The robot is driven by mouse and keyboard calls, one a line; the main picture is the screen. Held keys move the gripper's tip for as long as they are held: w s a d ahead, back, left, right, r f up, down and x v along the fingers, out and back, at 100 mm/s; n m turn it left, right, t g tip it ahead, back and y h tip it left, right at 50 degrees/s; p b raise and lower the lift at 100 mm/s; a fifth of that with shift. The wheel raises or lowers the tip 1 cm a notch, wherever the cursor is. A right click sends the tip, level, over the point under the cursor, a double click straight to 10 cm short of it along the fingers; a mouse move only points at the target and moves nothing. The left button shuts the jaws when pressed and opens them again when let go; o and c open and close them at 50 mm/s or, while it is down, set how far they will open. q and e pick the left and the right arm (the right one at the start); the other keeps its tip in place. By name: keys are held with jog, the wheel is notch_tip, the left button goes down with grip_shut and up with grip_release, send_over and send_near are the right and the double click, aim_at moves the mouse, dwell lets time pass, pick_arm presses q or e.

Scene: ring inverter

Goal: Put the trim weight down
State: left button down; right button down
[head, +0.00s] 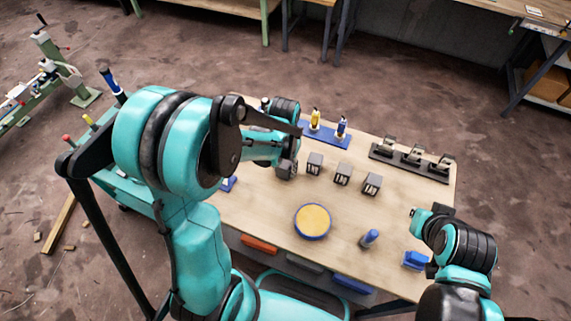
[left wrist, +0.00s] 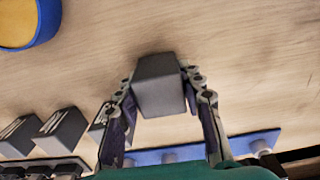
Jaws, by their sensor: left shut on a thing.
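My left gripper (left wrist: 160,105) is shut on a dark grey block-shaped trim weight (left wrist: 159,82), with a finger on either side of it. The held weight is hard to tell from the gripper there. I cannot tell whether it touches the table. My right gripper (head: 420,218) is at the table's right edge; its fingers are unclear.
A yellow-topped round pad with a blue rim (head: 312,222) lies on the wooden table (head: 265,215). A blue rack (head: 325,138) with yellow and blue tools and a black rack (head: 410,162) stand behind. A blue upright piece (head: 369,238) and a blue block (head: 416,260) are at the front right.

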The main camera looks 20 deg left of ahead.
pick_arm(q)
jog(key=shift+f, duration=0.45)
jog(key=shift+f, duration=0.1)
jog(key=c, duration=1)
grip_release()
jog(key=shift+o, duration=0.2)
